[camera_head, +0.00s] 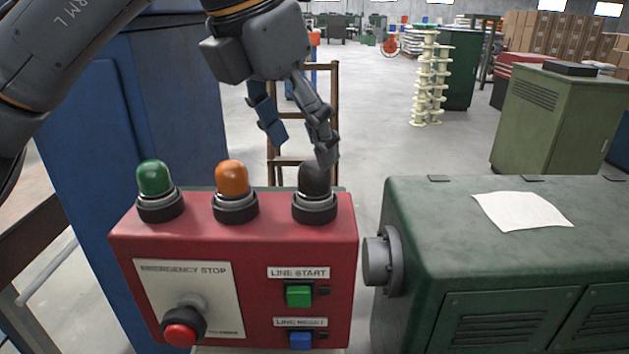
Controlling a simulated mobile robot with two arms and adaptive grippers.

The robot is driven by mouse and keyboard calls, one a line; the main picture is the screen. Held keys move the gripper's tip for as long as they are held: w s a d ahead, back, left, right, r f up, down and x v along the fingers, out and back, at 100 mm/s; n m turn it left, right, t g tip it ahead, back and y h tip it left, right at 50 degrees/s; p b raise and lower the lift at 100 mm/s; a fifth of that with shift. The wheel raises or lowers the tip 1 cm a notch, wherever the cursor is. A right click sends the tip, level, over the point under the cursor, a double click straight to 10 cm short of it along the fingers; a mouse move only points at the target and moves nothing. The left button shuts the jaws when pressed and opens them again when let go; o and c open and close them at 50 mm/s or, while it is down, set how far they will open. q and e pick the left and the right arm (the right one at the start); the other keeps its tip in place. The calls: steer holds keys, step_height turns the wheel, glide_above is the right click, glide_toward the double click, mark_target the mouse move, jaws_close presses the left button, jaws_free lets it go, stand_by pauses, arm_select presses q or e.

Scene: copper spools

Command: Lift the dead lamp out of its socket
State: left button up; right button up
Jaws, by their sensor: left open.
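The dead lamp (313,180) is the dark, unlit dome at the right end of the row on top of the red control box (250,252). It sits upright in its black and grey ringed socket (314,208). A green lamp (154,178) and an orange lamp (231,175) stand to its left in the same kind of sockets. My left gripper (298,153) is open and points down from above. Its right finger overlaps the top of the dark lamp in the picture; I cannot tell whether it touches. Its left finger hangs to the left, apart from the lamp. My right gripper is not in view.
The box front carries a red emergency stop knob (181,334), a green button (299,295) and a blue button (300,340). A green cabinet (420,215) with a paper sheet (522,211) stands close on the right. A blue cabinet (90,130) and a wooden ladder-like frame (335,100) stand behind.

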mark_target(308, 165)
arm_select(q)
steer(key=shift+w+d+f, duration=0.15)
steer(key=shift+w+f, duration=0.05)
steer(key=shift+f, duration=0.25)
steer(key=shift+w+f, duration=0.15)
steer(key=shift+f, duration=0.05)
steer(key=p+x, duration=0.3)
steer(key=x, duration=0.1)
steer(key=shift+w, duration=0.25)
steer(key=shift+w+f, duration=0.2)
steer(key=shift+f, duration=0.25)
steer(key=shift+s+d, duration=0.1)
steer(key=c, duration=1.3)
steer(key=shift+o, duration=0.2)
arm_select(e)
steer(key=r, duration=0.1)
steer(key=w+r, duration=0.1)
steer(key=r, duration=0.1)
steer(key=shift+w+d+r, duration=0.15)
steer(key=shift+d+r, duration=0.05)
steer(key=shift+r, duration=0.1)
